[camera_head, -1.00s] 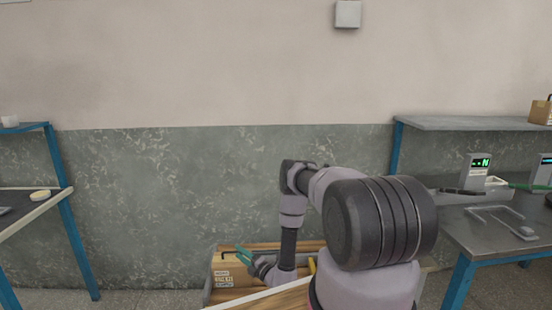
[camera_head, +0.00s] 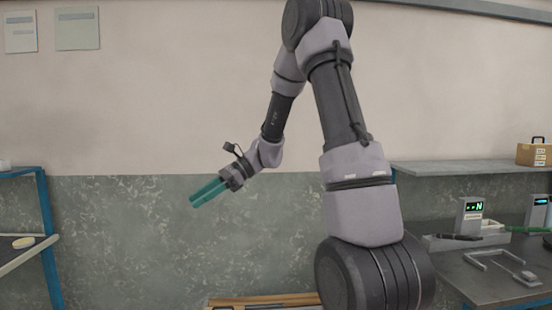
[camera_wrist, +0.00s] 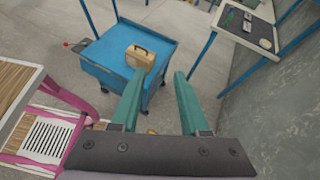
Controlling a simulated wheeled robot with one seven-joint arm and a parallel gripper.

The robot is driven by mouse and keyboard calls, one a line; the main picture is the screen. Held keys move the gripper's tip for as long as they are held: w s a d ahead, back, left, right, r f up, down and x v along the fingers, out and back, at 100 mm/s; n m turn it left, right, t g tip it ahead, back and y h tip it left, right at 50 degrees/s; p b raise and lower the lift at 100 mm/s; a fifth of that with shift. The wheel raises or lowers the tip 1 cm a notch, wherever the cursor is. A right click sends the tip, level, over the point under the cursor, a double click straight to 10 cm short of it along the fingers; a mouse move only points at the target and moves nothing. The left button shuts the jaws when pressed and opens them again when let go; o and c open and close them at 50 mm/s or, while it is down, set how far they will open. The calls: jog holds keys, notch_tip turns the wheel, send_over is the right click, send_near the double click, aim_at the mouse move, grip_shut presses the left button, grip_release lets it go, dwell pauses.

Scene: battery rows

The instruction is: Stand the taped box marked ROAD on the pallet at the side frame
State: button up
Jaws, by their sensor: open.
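My gripper (camera_head: 208,194) is raised in front of the grey-green wall in the head view, its two teal fingers pointing down and left. In the wrist view my gripper (camera_wrist: 159,80) is open, with nothing between the fingers. A tan box with a dark handle (camera_wrist: 140,58) stands on a blue cart, well beyond the fingertips; its marking cannot be read. Another tan handled box (camera_head: 534,154) stands on the right shelf, its label too small to read. A wooden top edge (camera_head: 265,300), perhaps of the pallet, shows at the bottom of the head view; whatever is below is hidden.
The blue cart (camera_wrist: 112,70) stands on open grey floor. Pink straps or framing (camera_wrist: 68,105) and wooden slats (camera_wrist: 14,90) lie at the left of the wrist view. A workbench (camera_head: 480,285) with display devices (camera_head: 469,218) is at right. Another blue-legged table (camera_head: 40,240) is at left.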

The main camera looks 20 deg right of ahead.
jog(key=s+d+r+n+t+h, duration=0.4)
jog(key=s+d+r+n+h, duration=0.1)
jog(key=s, duration=0.4)
jog(key=s+d+r+n+t+h, duration=0.4)
jog(key=s+d+r+n, duration=0.3)
jog(key=s, duration=0.3)
jog(key=shift+d+r+h, duration=0.35)
jog(key=shift+d+h, duration=0.35)
jog(key=shift+d, duration=0.2)
